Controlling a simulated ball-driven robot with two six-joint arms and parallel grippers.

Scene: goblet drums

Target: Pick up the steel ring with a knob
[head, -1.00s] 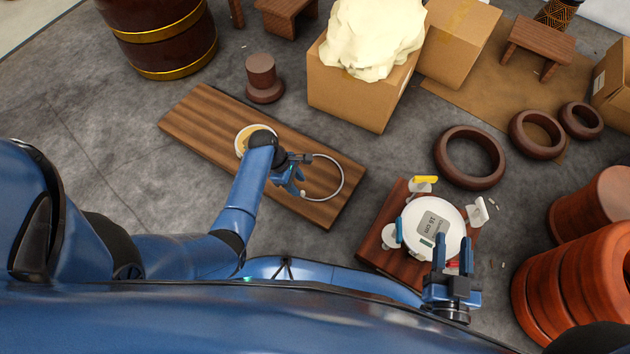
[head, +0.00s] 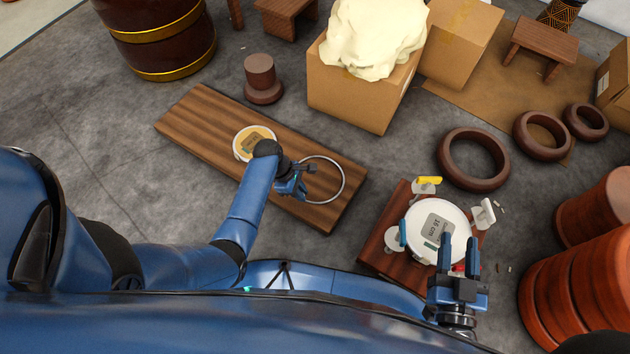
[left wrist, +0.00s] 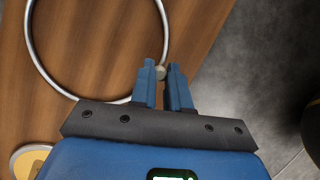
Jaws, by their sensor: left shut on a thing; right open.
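The steel ring (head: 342,182) is a thin metal hoop over the right part of a wooden board (head: 205,110). It also shows in the left wrist view (left wrist: 36,62), with its small round knob (left wrist: 160,72) between the fingertips. My left gripper (head: 303,180) is shut on the knob at the ring's left side; it shows in the left wrist view too (left wrist: 163,82). I cannot tell whether the ring touches the board. My right gripper (head: 459,246) is open and empty, over the lower edge of a white drum head labelled 16 cm (head: 453,216).
A round yellowish piece with a pale rim (head: 243,137) lies on the board left of my left gripper. A small wooden stand (head: 388,250) carries the white head and several clamps. Brown rings (head: 472,158) and orange drum shells (head: 575,290) lie right. A cardboard box (head: 350,95) stands behind.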

